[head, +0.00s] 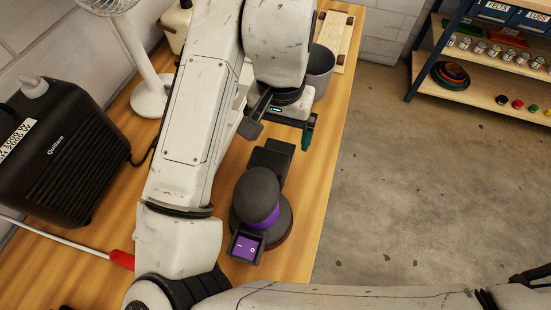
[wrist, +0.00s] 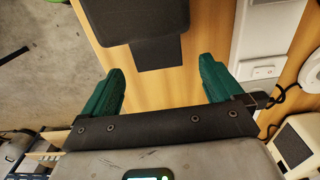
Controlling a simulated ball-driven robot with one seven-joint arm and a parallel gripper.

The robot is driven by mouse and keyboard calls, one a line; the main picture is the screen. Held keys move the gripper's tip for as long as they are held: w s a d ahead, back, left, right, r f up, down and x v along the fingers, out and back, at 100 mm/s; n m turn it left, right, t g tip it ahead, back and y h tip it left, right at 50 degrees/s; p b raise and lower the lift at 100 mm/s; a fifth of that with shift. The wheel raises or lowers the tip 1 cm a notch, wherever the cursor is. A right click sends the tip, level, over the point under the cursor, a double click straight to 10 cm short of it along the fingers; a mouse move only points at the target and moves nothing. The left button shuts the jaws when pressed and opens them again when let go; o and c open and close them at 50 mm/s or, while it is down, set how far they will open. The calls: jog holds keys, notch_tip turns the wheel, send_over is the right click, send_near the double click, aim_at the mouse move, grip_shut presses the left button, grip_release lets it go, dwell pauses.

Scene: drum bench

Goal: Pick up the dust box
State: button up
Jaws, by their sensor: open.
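The dust box (head: 268,163) is a black box at the back end of a dark grey and purple sander (head: 258,203) on the wooden bench. It seems joined to the sander, but I cannot tell how. In the wrist view the dark box (wrist: 140,30) shows at the top, with a narrower end pointing toward my gripper. My gripper (head: 280,128) is open and empty, just beyond the box in the head view. In the wrist view its green fingers (wrist: 160,78) are spread, with bare bench between them and the dark end just ahead.
A grey cup (head: 320,70) stands behind my gripper. A black heater-like unit (head: 65,140) and a white fan (head: 150,95) are at the left. A red-ended cable (head: 121,259) lies at front left. The bench's right edge is close to the sander, with open floor beyond.

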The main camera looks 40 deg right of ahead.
aim_at(281, 142)
jog(key=shift+d+f, duration=0.15)
jog(key=shift+f, duration=1.15)
jog(key=shift+d+f, duration=0.1)
jog(key=shift+f, duration=1.2)
jog(key=shift+c, duration=0.4)
jog(key=c, duration=0.9)
jog(key=shift+w+r+p, duration=0.1)
jog(key=shift+r+p, duration=0.25)
jog(key=shift+p, duration=0.2)
